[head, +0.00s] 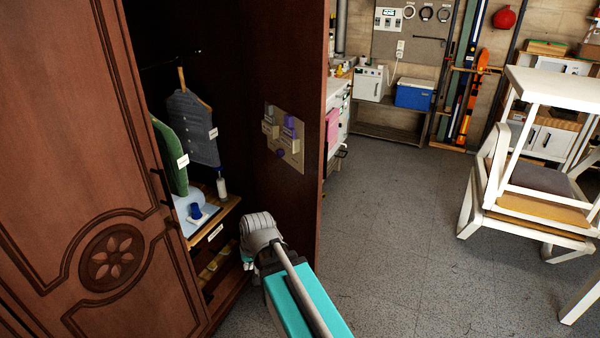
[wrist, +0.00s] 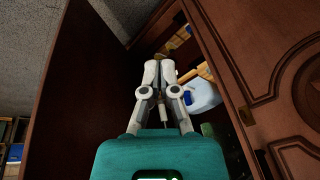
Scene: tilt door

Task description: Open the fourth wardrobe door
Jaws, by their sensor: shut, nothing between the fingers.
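The wardrobe door at the right (head: 300,90) stands swung out, its inner face showing a small board with pegs or blocks. In the wrist view it is the dark panel at the left (wrist: 85,85). The carved door (head: 75,110) to its left is closed, with a dark handle (head: 160,188); it also shows in the wrist view (wrist: 265,40). My gripper (head: 247,262) is low in front of the opening, between the two doors, its fingers partly hidden by my arm. In the wrist view the fingers (wrist: 160,66) are together and empty, apart from the open door's face.
Inside the wardrobe hang a green garment (head: 170,155) and a grey garment (head: 192,130) above a wooden shelf (head: 215,228) with small items. Stacked white chairs and a table (head: 555,90) stand at the right. The grey floor (head: 400,240) between is clear.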

